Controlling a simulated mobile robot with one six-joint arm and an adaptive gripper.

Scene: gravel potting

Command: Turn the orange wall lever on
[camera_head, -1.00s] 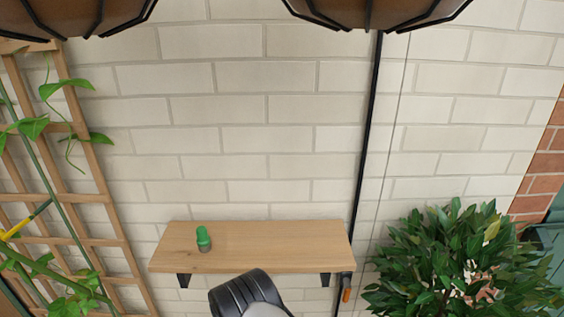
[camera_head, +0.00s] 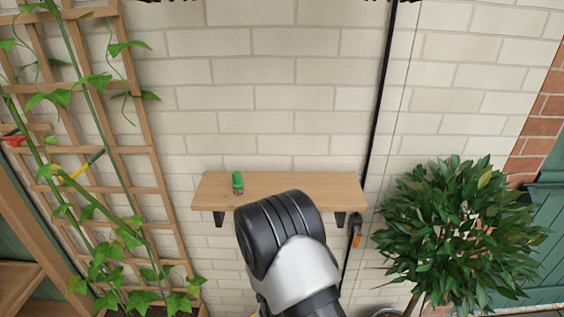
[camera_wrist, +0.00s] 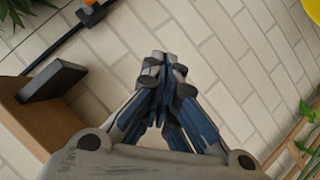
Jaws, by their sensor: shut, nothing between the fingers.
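The orange wall lever (camera_head: 356,240) hangs on the black pipe on the wall, just below the right end of the wooden shelf. It points down. In the wrist view a bit of the orange lever (camera_wrist: 89,3) shows at the top edge on its dark mount. My gripper (camera_wrist: 165,62) is shut and empty in the wrist view, apart from the lever. In the head view the fingers are hidden behind my arm, which rises in front of the shelf.
A wooden shelf (camera_head: 300,188) on black brackets holds a small green object (camera_head: 238,183). A leafy bush (camera_head: 458,230) stands right of the lever. A trellis (camera_head: 120,120) with a climbing plant is at left. The black pipe (camera_head: 376,130) runs up the wall.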

